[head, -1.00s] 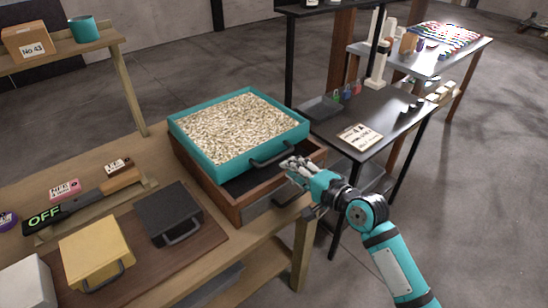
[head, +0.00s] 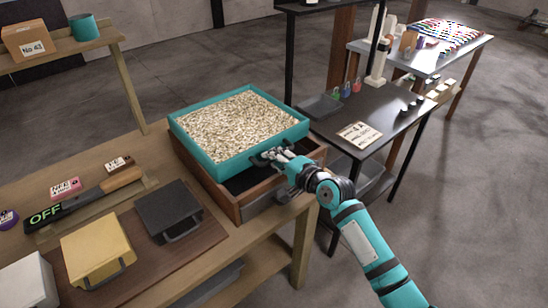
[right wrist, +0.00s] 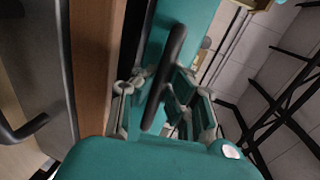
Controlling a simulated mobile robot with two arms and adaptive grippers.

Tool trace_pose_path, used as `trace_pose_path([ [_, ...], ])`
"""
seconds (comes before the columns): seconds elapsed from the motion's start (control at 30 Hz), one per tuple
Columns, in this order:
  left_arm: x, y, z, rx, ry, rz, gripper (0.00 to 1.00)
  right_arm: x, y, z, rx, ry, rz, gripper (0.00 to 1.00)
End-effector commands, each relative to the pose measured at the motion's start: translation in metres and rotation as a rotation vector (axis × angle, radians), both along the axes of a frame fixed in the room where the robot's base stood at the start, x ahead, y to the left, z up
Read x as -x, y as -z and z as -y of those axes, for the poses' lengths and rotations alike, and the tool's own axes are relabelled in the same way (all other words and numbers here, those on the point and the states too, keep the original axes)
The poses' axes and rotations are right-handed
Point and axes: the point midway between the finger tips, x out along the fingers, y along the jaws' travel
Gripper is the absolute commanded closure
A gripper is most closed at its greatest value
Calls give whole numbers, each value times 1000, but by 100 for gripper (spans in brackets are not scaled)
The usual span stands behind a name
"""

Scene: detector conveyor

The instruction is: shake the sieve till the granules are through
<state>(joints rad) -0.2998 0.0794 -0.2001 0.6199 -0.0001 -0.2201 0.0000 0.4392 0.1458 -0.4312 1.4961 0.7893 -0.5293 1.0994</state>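The sieve (head: 180,140) is a teal square tray heaped with pale granules (head: 240,125). It sits on top of a wooden box (head: 232,205) with a dark inside. The sieve's black handle (head: 262,159) is on its near right side. My right gripper (head: 272,158) is at this handle, its fingers partly covering it. In the right wrist view the black handle (right wrist: 174,62) runs between the two spread fingers of the gripper (right wrist: 158,95), with gaps beside it. My left gripper is not in view.
A yellow bin (head: 97,248) and a black bin (head: 168,210) stand on the wooden bench, left of the box. A dark table (head: 385,130) with small items stands close on the right. Open floor lies at right.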

Motion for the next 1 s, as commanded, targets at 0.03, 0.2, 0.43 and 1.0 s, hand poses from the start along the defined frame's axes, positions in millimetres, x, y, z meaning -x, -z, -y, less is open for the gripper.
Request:
trace_pose_path([
  [0.03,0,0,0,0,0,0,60,0,0,0,1,0,-1,100],
  [0.2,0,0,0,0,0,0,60,0,0,0,1,0,-1,100],
  [0.43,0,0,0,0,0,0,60,0,0,0,0,0,-1,100],
  [1.0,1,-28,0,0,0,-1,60,45,1,36,0,0,-2,100],
])
